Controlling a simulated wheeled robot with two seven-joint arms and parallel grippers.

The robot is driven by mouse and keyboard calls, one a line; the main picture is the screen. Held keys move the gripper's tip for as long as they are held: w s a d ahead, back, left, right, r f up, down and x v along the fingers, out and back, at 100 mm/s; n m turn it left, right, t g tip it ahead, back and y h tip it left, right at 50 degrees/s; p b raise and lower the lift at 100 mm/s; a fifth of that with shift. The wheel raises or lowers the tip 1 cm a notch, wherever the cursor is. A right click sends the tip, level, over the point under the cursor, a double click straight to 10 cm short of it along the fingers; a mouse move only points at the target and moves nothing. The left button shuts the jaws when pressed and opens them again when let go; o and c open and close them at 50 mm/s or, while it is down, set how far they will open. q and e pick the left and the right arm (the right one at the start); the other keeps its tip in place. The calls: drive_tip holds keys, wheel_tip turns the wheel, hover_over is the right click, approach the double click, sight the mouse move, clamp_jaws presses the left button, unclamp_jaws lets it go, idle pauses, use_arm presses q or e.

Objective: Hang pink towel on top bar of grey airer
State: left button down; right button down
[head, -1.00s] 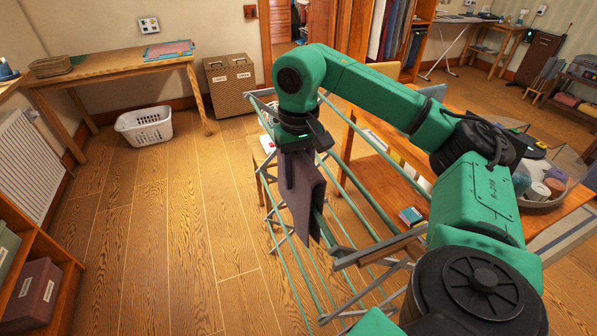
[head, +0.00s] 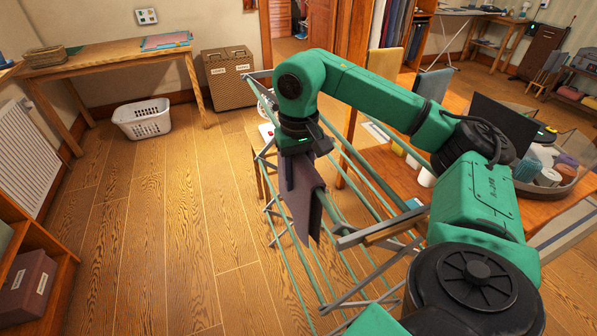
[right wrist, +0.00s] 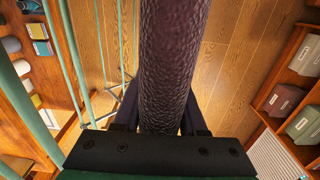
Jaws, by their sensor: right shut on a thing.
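A dark mauve towel (head: 306,205) hangs from my right gripper (head: 288,176) at the near-left side of the airer in the head view. It looks folded over, with its lower end pointing down. In the right wrist view the towel (right wrist: 168,60) is a thick dark purple fold between the fingers (right wrist: 160,122). My right gripper is shut on it. The airer (head: 350,240) has a grey frame and green bars. The towel overlaps the airer's upper bars, but I cannot tell whether it rests on one. My left gripper is out of view.
A wooden table (head: 548,215) with a tray of items (head: 550,185) stands right of the airer. A white basket (head: 142,121), a wicker hamper (head: 229,78) and a side table with folded cloths (head: 165,40) are at the back. The wooden floor at left is clear.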

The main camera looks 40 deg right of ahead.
drive_tip(key=shift+c, duration=1.9)
unclamp_jaws()
wheel_tip(320, 180, up, 7)
drive_tip(key=shift+r+p, duration=0.1)
drive_tip(key=shift+p, duration=0.6)
wheel_tip(320, 180, up, 8)
drive_tip(key=p, duration=0.6)
drive_tip(key=shift+s, duration=0.1)
drive_tip(key=shift+f, duration=0.25)
drive_tip(key=shift+f, duration=0.1)
